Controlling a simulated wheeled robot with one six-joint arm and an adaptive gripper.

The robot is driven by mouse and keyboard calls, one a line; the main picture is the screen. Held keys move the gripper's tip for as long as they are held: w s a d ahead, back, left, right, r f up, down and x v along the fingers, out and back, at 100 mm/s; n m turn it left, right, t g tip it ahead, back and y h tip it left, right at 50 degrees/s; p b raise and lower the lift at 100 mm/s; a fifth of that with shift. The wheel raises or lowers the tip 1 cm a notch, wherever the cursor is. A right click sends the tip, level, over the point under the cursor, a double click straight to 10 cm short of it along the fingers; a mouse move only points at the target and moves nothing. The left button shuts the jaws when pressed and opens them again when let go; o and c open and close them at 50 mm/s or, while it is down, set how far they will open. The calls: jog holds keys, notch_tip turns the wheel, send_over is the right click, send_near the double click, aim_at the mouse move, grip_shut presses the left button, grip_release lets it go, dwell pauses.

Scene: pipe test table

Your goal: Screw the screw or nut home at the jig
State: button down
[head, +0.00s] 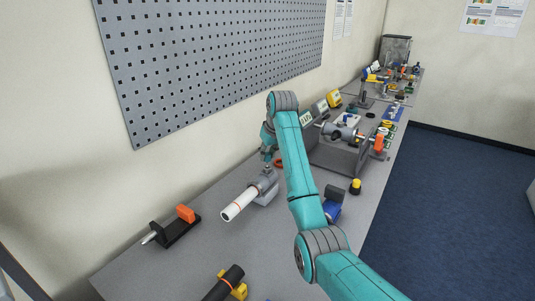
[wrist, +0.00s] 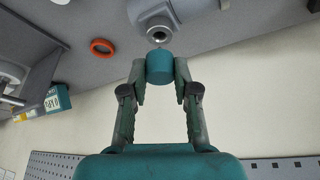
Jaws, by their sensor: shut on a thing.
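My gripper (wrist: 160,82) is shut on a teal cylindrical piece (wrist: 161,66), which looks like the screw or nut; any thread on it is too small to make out. In the wrist view the piece is just short of the round metal-rimmed opening (wrist: 159,35) of a grey fitting, roughly in line with it. I cannot tell whether they touch. In the head view the jig holds a white pipe (head: 240,204) with a grey fitting (head: 266,180). My gripper (head: 267,157) points down above that fitting, and the held piece is hard to see there.
An orange-red ring (wrist: 102,47) lies on the table close by. A black stand with an orange clamp (head: 185,214) is at the left. A grey frame with pipework (head: 340,150) stands to the right, with a yellow-topped item (head: 355,186) near the edge.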

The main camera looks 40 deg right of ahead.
jog(key=shift+f, duration=1.35)
dwell(0.3)
jog(key=c, duration=1.7)
grip_release()
jog(key=shift+c, duration=0.2)
grip_shut()
jog(key=m+h, duration=0.1)
jog(key=m, duration=0.3)
jog(key=shift+a+g, duration=0.1)
jog(key=shift+g, duration=0.2)
jog(key=shift+m+h, duration=0.4)
jog(key=shift+m, duration=0.2)
jog(key=shift+w+m+g, duration=0.1)
jog(key=shift+m+g, duration=0.3)
jog(key=shift+m, duration=0.5)
jog(key=m+h, duration=0.1)
jog(key=m, duration=0.2)
jog(key=shift+g, duration=0.4)
